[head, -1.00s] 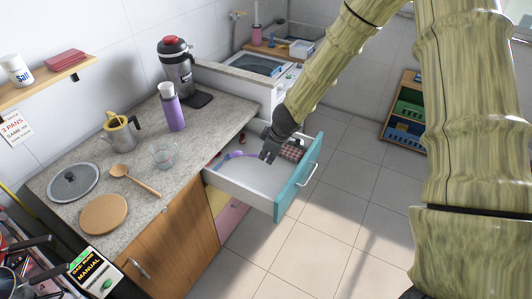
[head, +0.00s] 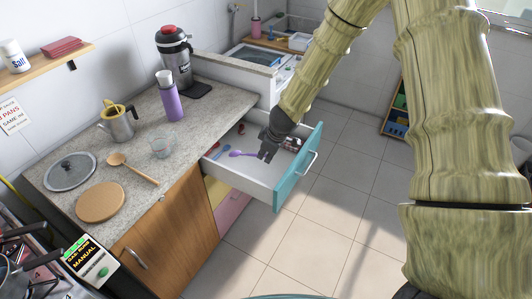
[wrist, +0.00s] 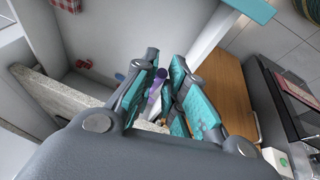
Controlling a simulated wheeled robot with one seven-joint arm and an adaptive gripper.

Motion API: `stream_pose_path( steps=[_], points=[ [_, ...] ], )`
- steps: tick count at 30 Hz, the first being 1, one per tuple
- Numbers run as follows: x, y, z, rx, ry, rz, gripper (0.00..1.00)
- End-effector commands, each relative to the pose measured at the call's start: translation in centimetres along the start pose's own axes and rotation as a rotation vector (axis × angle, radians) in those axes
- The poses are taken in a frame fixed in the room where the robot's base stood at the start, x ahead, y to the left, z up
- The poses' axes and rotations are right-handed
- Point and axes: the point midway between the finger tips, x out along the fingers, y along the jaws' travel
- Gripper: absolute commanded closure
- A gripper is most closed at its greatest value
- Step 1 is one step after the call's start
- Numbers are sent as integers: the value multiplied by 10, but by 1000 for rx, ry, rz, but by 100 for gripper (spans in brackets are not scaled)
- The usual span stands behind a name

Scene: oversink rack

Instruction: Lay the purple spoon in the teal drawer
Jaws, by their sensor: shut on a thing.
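The teal drawer (head: 298,168) is pulled open under the counter, with a teal front and a pale interior. My gripper (head: 266,155) reaches down into it, near its middle. The gripper is shut on the purple spoon (head: 240,154), which sticks out to the left over the drawer floor. In the wrist view the purple spoon (wrist: 156,82) shows between my gripper's teal fingers (wrist: 163,72). I cannot tell whether the spoon touches the drawer floor. Part of the spoon is hidden by the fingers.
The drawer also holds a blue utensil (head: 221,149), a small red thing (head: 241,128) and a checked cloth (head: 291,143).

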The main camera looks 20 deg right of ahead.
Motion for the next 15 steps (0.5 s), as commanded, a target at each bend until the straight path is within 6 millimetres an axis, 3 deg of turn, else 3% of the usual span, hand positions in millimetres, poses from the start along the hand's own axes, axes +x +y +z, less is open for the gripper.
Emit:
stream_pose_path(
  steps=[15],
  points=[
    [39,-8,14,0,0,-1,100]
  ],
)
